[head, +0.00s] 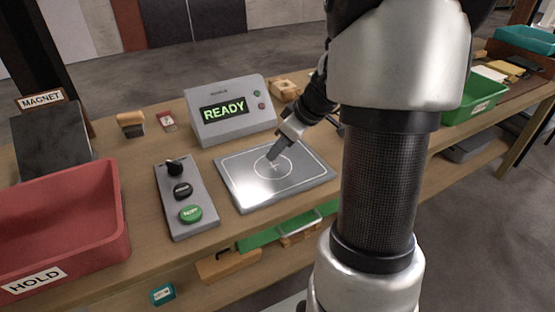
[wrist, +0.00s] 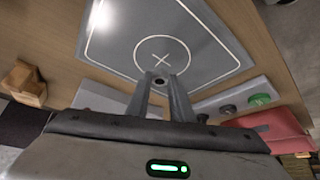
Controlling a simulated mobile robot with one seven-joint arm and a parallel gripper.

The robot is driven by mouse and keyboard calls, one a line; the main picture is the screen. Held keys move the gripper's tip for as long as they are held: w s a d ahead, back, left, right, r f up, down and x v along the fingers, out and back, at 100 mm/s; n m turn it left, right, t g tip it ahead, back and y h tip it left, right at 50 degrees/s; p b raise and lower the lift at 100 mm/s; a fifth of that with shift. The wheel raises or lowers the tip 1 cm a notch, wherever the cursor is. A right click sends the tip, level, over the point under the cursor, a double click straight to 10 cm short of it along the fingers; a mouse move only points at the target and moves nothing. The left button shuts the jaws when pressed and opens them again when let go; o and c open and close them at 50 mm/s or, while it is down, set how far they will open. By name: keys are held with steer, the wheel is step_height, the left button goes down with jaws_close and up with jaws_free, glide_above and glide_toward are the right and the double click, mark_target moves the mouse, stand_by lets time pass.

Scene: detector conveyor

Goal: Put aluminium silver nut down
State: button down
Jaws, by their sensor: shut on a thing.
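My gripper (head: 276,154) points down over the grey plate (head: 310,182), near the cross in its marked circle. In the wrist view its two fingers (wrist: 163,84) are close together. A small silver nut (wrist: 159,81) with a dark hole is held between the fingertips. The plate (wrist: 205,30) with its white circle and cross lies beyond the fingertips in that view. In the head view the nut is too small or hidden to make out. I cannot tell whether it touches the plate.
A grey unit reading READY (head: 231,110) stands behind the plate. A button panel (head: 185,195) is left of it. A red HOLD bin (head: 110,235) is at the front left, a dark MAGNET block (head: 50,140) behind it. A green bin (head: 478,98) is at the right.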

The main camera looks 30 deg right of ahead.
mark_target(278, 168)
steer(key=shift+f, duration=1.55)
steer(key=shift+f+b, duration=0.2)
steer(key=shift+b, duration=0.3)
steer(key=c, duration=1.6)
jaws_free()
steer(key=shift+o, duration=0.2)
steer(key=shift+r, duration=0.2)
steer(key=shift+r+p, duration=0.2)
steer(key=shift+p, duration=0.15)
steer(key=p+v, duration=0.1)
steer(key=v, duration=1)
steer(key=shift+s+r+p, duration=0.2)
steer(key=shift+p, duration=0.1)
steer(key=shift+d, duration=0.15)
